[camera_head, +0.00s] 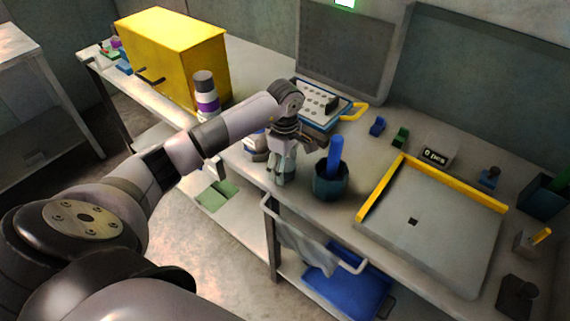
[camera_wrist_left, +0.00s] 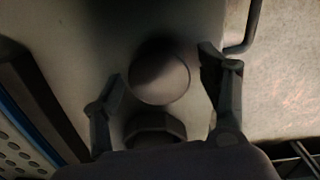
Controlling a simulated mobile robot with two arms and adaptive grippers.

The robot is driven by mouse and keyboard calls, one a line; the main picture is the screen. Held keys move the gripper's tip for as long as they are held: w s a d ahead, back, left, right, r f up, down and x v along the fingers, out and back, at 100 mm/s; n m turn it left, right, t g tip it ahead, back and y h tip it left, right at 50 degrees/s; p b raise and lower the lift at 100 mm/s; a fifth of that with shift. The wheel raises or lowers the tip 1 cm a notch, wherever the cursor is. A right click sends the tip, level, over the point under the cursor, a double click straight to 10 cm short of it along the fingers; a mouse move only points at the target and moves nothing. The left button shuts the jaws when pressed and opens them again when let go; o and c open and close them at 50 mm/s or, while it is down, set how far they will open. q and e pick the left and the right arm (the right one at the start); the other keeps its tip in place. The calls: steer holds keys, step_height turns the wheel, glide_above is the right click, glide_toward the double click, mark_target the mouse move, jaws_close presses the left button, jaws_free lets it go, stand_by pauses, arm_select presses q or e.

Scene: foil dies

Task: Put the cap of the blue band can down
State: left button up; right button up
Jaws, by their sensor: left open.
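My left gripper (camera_head: 280,180) points down over the bench near its front edge, with its fingers apart. In the left wrist view the gripper (camera_wrist_left: 165,85) shows its two fingers on either side of a round, dull grey-brown thing (camera_wrist_left: 158,72), with gaps at both sides. I cannot tell whether this is the cap or the can's top. A darker, many-sided thing (camera_wrist_left: 155,128) lies closer to the palm, partly hidden. In the head view a pale can with a bluish band (camera_head: 255,145) stands just left of the gripper, partly hidden by my arm.
A purple-banded can (camera_head: 207,97) stands by the yellow cabinet (camera_head: 175,55). A dark pot with a blue handle (camera_head: 331,180) stands right of the gripper. Behind is a perforated tray (camera_head: 320,104); a large grey tray (camera_head: 430,225) lies right. A rail (camera_head: 315,235) runs along the front edge.

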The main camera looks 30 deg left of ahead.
arm_select(q)
steer(key=shift+r, duration=0.1)
steer(key=shift+r, duration=0.2)
step_height(320, 180, up, 12)
steer(key=b, duration=0.2)
steer(key=shift+f, duration=0.15)
stand_by(0.4)
